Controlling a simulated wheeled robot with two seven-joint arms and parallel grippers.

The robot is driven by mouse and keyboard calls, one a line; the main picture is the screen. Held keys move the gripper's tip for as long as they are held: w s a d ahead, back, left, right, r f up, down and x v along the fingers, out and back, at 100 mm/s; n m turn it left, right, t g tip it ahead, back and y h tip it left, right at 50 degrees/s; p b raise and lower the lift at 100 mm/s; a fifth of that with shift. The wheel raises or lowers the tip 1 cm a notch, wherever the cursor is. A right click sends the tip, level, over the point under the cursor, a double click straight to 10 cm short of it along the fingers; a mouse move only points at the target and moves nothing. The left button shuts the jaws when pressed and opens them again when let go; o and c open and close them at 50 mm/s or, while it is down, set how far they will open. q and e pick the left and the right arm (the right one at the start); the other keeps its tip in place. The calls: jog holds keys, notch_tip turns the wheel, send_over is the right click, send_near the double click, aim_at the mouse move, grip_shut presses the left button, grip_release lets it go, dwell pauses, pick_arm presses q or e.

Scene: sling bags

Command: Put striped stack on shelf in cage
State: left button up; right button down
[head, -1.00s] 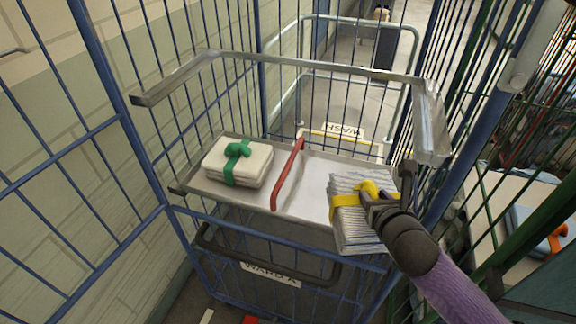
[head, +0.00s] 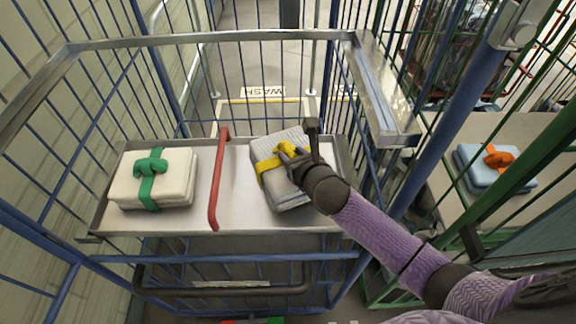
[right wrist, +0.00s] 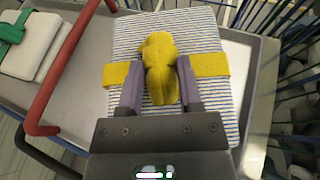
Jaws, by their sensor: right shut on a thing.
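The striped stack (head: 285,172) is a folded grey-white bundle tied with a yellow band and a yellow knot. It is at the right part of the cage's shelf (head: 236,183), right of the red divider bar (head: 218,180). My right gripper (head: 290,155) is shut on the yellow knot. In the right wrist view the fingers (right wrist: 160,88) grip the knot (right wrist: 160,68) from both sides, and the stack's blue-striped top (right wrist: 205,38) lies beneath. Whether the stack touches the shelf I cannot tell. My left gripper is not in view.
A cream stack with a green band (head: 152,180) sits on the shelf's left part. Blue cage bars and a grey upper rail (head: 200,36) surround the shelf. A blue stack with an orange band (head: 495,168) lies on another surface at right, beyond green bars.

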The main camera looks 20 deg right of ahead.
notch_tip(320, 180, down, 2)
jog(key=shift+f+b, duration=0.25)
jog(key=shift+b, duration=0.05)
jog(key=shift+c, duration=1.3)
grip_release()
jog(key=shift+s+r, duration=0.2)
jog(key=shift+s, duration=0.1)
jog(key=p+v, duration=0.3)
jog(key=v, duration=0.8)
jog(key=shift+s, duration=0.2)
